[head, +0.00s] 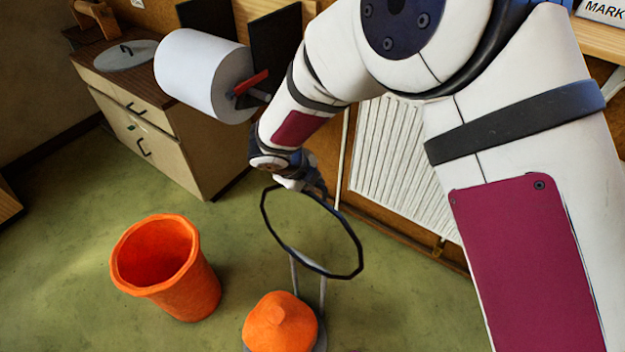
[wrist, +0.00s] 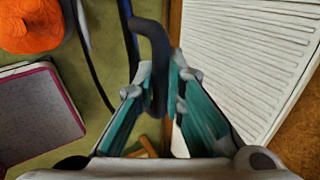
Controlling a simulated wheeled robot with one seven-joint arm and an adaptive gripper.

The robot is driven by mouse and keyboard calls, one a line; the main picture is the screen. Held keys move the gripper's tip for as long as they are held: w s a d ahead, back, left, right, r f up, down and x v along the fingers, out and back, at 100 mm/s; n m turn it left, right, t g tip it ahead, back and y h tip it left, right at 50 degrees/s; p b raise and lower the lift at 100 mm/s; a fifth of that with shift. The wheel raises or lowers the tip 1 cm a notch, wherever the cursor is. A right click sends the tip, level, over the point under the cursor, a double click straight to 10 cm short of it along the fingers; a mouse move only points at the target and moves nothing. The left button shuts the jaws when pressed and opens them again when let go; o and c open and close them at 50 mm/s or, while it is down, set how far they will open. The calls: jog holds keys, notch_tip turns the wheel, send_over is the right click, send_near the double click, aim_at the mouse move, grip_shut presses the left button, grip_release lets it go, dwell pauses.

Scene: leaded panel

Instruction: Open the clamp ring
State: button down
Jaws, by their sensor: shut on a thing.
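The clamp ring (head: 358,248) is a thin black many-sided hoop in the head view. It stands tilted up, its lower edge by the tops of the pale metal posts (head: 323,290) of a stand. An orange rounded object (head: 280,325) sits low at this stand. My gripper (head: 317,186) is at the ring's upper edge. In the wrist view my gripper (wrist: 162,88) has its teal-padded fingers shut on a dark grey bent handle (wrist: 150,35), which seems to belong to the ring. The exact join is hidden.
An orange bin (head: 165,270) stands on the green floor at left. A ribbed white radiator (head: 400,165) is on the wall behind my gripper; it is close at right in the wrist view. A cabinet (head: 165,150) and a white paper roll (head: 200,75) are at upper left.

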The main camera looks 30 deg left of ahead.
jog(key=c, duration=1.7)
grip_release()
jog(key=shift+o, duration=0.2)
jog(key=v, duration=1.2)
jog(key=shift+d, duration=0.1)
